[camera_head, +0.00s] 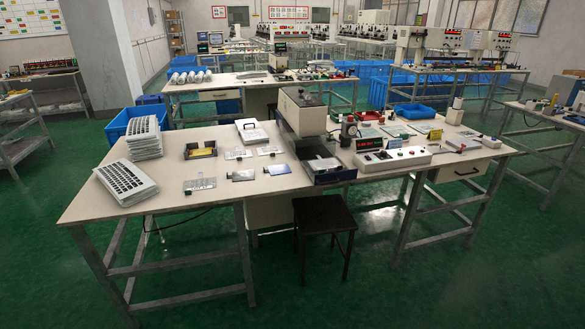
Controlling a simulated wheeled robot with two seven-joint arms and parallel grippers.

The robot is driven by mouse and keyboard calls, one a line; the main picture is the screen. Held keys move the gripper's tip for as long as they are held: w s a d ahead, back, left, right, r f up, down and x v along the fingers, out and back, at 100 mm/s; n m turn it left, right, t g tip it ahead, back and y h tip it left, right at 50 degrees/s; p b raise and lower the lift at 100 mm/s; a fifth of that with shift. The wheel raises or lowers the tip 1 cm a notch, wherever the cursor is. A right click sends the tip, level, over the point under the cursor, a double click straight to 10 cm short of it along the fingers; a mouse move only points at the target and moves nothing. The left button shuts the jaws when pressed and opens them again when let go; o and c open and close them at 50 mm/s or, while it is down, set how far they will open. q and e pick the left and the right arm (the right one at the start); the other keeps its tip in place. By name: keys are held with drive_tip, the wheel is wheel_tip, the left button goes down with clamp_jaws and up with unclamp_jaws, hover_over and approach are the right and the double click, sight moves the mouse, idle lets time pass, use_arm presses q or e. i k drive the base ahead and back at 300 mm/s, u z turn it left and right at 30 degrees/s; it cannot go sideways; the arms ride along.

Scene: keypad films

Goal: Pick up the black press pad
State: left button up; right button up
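I cannot pick out the black press pad for certain. On the near workbench (240,205), a dark open tray (187,153) with something yellow in it lies left of the middle. A beige and dark press machine (303,113) stands at the middle, with a dark flat base (333,177) reaching toward the front edge. Several flat film or plate pieces, among them a silvery one (278,170), lie between the tray and the press. Neither of my grippers is in view.
Keypad panels (126,182) are stacked at the bench's left end. A white control box (393,159) stands right of the press. A dark stool (324,218) is at the front, under the bench edge. Green floor in front is clear. A second bench (235,80) stands behind.

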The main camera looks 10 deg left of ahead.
sight(244, 174)
drive_tip(key=z, duration=0.6)
drive_tip(key=i, duration=2.1)
drive_tip(key=u, duration=1.15)
drive_tip(key=i, duration=0.9)
drive_tip(key=u, duration=0.9)
